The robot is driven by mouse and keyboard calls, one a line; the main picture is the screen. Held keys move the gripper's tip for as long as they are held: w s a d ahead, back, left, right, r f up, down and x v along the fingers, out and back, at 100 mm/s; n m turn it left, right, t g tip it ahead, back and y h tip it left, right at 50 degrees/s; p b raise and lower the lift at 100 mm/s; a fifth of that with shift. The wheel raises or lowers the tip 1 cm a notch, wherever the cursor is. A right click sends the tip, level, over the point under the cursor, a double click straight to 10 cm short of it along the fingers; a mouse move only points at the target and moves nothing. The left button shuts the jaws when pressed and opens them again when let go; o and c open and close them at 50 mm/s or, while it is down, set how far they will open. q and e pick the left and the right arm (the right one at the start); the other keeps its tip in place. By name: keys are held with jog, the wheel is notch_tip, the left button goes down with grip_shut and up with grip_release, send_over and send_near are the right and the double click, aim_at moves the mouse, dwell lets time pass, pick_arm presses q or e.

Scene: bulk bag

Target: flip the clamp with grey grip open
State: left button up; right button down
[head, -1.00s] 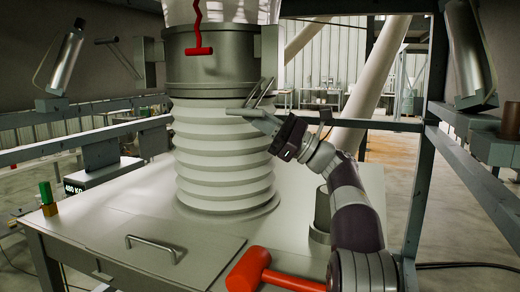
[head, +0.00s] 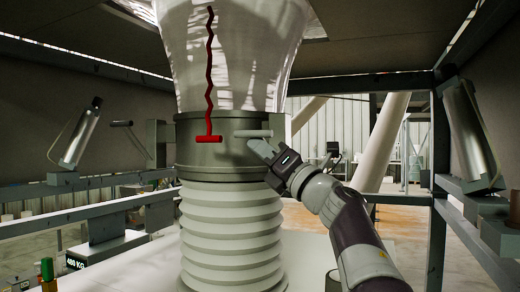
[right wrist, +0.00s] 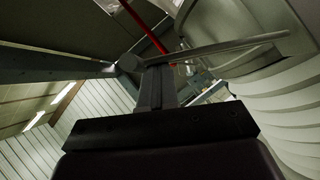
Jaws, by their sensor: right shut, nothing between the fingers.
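The clamp's grey grip (head: 254,133) is a short bar lying level against the right front of the metal collar (head: 220,153). My right gripper (head: 259,147) is shut and empty, with its fingertips just under the grip, seemingly touching it. In the right wrist view the grip shows as a grey bar (right wrist: 225,48) with a round end, across the tips of my shut right gripper (right wrist: 155,88). Most of the clamp's lever and bracket is hidden behind my gripper. My left gripper is not in view.
Another clamp with a dark grip (head: 122,123) stands out on the left. A pale bag (head: 225,60) is above, a ribbed bellows (head: 230,235) below. Frame posts stand on both sides.

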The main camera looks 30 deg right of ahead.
jog(key=r+m+p, duration=0.1)
jog(key=m+h, duration=0.1)
jog(key=r+m+h+p, duration=0.1)
jog(key=shift+w+d+r+p, duration=0.3)
jog(key=shift+d+r, duration=0.05)
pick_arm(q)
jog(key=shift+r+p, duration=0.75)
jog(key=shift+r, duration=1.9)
pick_arm(e)
jog(key=shift+w+d+r, duration=0.3)
jog(key=shift+r, duration=0.1)
jog(key=shift+s+d+f, duration=0.1)
jog(key=shift+s+f, duration=0.05)
jog(key=shift+s, duration=0.1)
jog(key=b, duration=0.6)
send_near(265, 133)
jog(key=d, duration=0.2)
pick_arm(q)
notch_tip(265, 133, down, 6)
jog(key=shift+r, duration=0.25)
pick_arm(e)
jog(key=shift+w+f, duration=0.4)
